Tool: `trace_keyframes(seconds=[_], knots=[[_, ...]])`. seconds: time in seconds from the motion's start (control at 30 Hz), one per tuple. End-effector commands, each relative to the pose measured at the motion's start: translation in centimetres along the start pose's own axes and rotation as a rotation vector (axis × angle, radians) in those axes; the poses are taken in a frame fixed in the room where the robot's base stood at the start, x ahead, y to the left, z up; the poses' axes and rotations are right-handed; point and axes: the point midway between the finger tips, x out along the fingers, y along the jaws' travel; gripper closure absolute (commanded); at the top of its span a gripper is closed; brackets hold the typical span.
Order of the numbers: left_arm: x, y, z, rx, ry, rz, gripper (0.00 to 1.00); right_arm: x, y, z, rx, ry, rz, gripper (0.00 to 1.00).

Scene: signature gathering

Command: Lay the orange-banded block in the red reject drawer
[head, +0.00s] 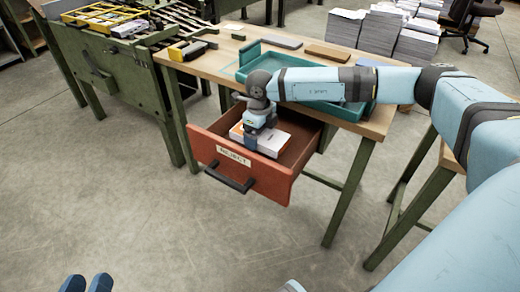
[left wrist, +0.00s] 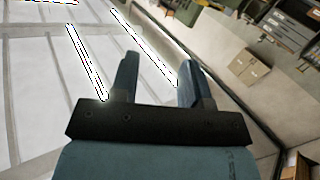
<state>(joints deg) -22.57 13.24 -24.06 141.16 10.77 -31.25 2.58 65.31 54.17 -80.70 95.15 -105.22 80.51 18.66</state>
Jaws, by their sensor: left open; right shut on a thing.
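The red reject drawer (head: 280,187) is pulled open beneath the workbench, with a "REJECT" label and a dark handle on its front. A pale block (head: 271,144) is inside the drawer's outline. My right gripper (head: 252,143) points down over the drawer and is shut on this block.
A teal tray (head: 330,105) lies on the wooden workbench (head: 212,64), partly behind my right arm. A yellow-and-black tool (head: 188,50) and flat blocks (head: 328,53) lie there too. A green machine (head: 120,88) stands left. The floor before the drawer is clear.

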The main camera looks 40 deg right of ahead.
Motion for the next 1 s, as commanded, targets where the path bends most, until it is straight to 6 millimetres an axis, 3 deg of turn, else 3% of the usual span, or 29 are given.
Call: trace_keyframes(seconds=[0.17,0.4,0.77,0.8,0.83,1.0], knots=[[0.1,-0.3,0.1,0.026,0.014,-0.001,0.57,1.3,0.0,0.0,0.0,0.0,0.0,0.41],[0.5,-1.0,-0.2,0.108,0.06,-0.003,0.57,4.6,0.0,0.1,-0.001,-0.001,-0.001,0.41],[0.5,-1.0,-0.7,0.115,0.07,-0.003,0.57,4.9,0.0,0.0,-0.001,-0.001,0.0,0.41],[0.5,-1.0,-0.7,0.116,0.07,-0.003,0.57,4.9,0.0,0.0,-0.001,0.0,0.0,0.05],[0.5,-1.0,-0.7,0.116,0.069,-0.003,0.57,4.9,0.0,0.0,-0.001,0.0,0.0,0.0],[0.5,-0.9,-0.6,0.114,0.066,-0.004,0.57,4.9,0.0,0.0,-0.001,0.0,0.0,0.0]])
